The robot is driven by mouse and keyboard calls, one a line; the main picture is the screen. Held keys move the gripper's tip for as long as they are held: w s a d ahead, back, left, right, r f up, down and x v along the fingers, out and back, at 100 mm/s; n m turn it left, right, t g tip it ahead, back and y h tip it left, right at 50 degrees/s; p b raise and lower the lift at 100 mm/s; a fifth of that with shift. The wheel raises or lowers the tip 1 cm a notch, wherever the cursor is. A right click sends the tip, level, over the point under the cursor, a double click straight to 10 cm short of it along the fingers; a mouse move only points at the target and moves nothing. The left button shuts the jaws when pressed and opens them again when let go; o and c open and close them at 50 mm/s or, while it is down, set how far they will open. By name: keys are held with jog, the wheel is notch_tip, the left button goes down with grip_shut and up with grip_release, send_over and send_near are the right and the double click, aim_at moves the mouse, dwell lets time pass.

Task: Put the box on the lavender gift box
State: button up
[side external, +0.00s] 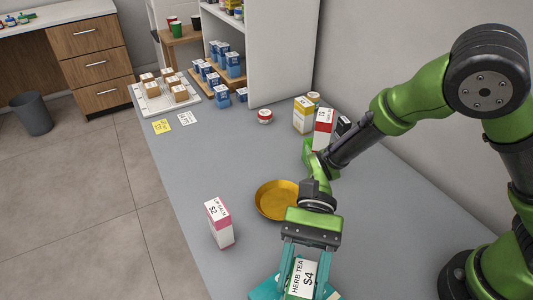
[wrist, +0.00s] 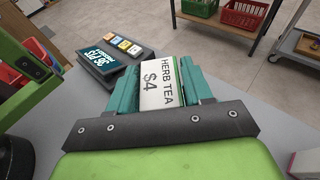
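A white and green box labelled HERB TEA $4 (side external: 303,277) is between the fingers of my gripper (side external: 303,262) at the bottom of the side view. In the wrist view the same box (wrist: 161,84) is flanked closely by both teal fingers of my gripper (wrist: 160,90), which look shut on it. Its underside is hidden. A teal surface (side external: 264,289) shows behind and below it; I cannot tell how far apart they are. I see no lavender gift box in either view.
A pink and white LIP BALM box (side external: 219,224) stands left of a gold bowl (side external: 275,200) on the grey counter (side external: 190,180). Yellow (side external: 303,114) and red (side external: 323,128) boxes stand near the wall. A dark display unit (wrist: 112,58) lies beyond my gripper in the wrist view.

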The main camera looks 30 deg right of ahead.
jog(key=o, duration=0.3)
jog(key=shift+o, duration=0.2)
jog(key=shift+r, duration=0.1)
jog(key=v, duration=1.1)
jog(key=s+d+r+n+t+h, duration=0.1)
jog(key=d+r+n+t+h, duration=0.1)
jog(key=d+r+t+h, duration=0.2)
jog(key=s+d+r+n+t+h, duration=0.2)
jog(key=d+r+t, duration=0.5)
jog(key=d+t, duration=0.6)
jog(key=d+n+h, duration=0.1)
jog(key=d+h, duration=0.1)
jog(key=d, duration=0.1)
jog(key=shift+d+r+t, duration=0.3)
jog(key=shift+d+r, duration=0.1)
